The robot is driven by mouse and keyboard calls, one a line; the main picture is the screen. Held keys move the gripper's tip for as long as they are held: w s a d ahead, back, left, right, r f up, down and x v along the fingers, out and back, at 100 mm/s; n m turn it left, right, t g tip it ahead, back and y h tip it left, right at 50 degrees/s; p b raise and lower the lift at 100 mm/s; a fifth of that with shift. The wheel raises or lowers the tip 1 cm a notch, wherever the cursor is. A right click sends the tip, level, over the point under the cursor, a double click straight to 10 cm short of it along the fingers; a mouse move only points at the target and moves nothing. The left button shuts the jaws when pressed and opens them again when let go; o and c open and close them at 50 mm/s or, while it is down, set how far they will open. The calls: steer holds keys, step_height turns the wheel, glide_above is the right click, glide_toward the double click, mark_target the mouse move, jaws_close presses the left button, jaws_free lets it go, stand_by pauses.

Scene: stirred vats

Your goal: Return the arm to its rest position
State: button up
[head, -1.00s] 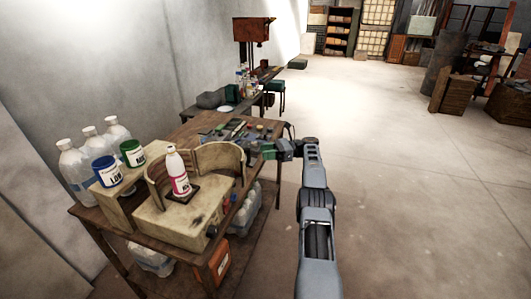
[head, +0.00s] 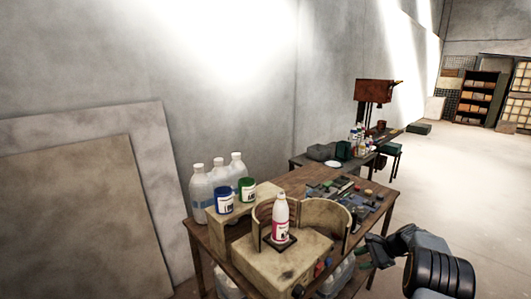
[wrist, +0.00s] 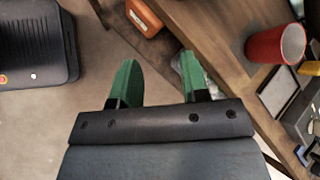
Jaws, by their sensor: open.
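My gripper (head: 364,262) is at the lower right in the head view, beside the right edge of the wooden table (head: 213,243). My arm is bent there, and part of it is cut off by the picture's bottom edge. In the wrist view my gripper (wrist: 160,78) has its two green fingers apart. Nothing is between them, and the floor shows beyond.
The table holds a white-and-red bottle (head: 281,218) on a beige stirring block (head: 285,263), blue (head: 223,201) and green (head: 246,190) jars, and clear bottles. The wrist view shows a red cup (wrist: 275,45) and an orange box (wrist: 144,17). Open floor (head: 460,180) lies right.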

steer(key=s+a+r+n+h, duration=0.3)
steer(key=s+a+r+n, duration=0.1)
steer(key=s, duration=0.5)
steer(key=s+a+r+n+h, duration=0.3)
steer(key=s+a+r+n, duration=0.2)
steer(key=s+a, duration=0.3)
steer(key=s+a+r+n+t+h, duration=0.1)
steer(key=s+a+r+n, duration=0.4)
steer(key=s, duration=0.6)
steer(key=shift+s+a+n+h, duration=0.4)
steer(key=shift+n+h, duration=0.5)
